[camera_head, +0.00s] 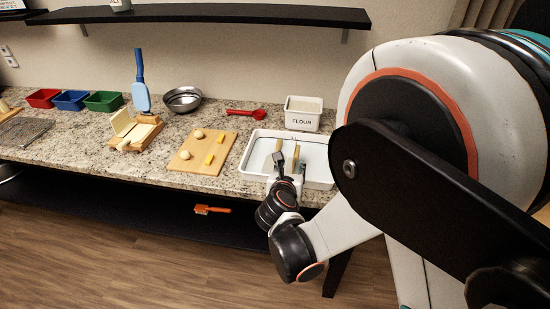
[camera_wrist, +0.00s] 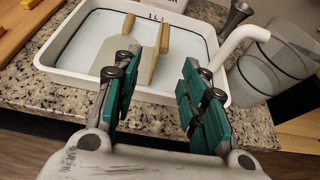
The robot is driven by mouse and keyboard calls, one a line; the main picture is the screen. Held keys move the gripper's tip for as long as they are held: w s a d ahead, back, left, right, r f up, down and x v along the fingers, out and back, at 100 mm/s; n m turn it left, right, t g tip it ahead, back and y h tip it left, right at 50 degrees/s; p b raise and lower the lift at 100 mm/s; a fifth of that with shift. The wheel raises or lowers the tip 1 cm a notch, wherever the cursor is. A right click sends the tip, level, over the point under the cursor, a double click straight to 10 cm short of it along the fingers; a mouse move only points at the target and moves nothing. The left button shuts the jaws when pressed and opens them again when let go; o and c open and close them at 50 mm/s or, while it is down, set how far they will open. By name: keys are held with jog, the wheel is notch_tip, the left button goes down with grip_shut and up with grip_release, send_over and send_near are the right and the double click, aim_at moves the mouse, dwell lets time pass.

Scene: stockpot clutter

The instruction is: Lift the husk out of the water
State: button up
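A white tray (camera_wrist: 52,71) holds shallow water; it also shows in the head view (camera_head: 243,174). A pale, flat, tapered piece that looks like a husk (camera_wrist: 108,50) lies in the water, left of centre in the wrist view. A tan strip (camera_wrist: 153,60) stands on edge at its right; I cannot tell whether both are one husk. My gripper (camera_wrist: 155,85) reaches over the tray's near rim. Its green-padded fingers are apart, with nothing held between them. The tan strip shows in the gap, beyond the fingertips. The left finger hides part of the pale piece.
A flour bin (camera_head: 303,121) stands behind the tray. A clear container (camera_wrist: 262,75), a white bent handle (camera_wrist: 238,42) and a dark metal cone (camera_wrist: 235,18) are at the tray's right. A wooden board (camera_head: 199,161) with dough balls lies to the left.

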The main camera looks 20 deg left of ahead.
aim_at(296, 158)
jog(key=b+x, duration=0.1)
jog(key=x, duration=0.6)
jog(key=shift+b, duration=0.3)
jog(key=b+x, duration=0.1)
jog(key=x, duration=0.1)
jog(key=b+x, duration=0.1)
jog(key=x, duration=0.2)
jog(key=shift+w+d+f, duration=0.2)
jog(key=shift+r, duration=0.1)
grip_shut()
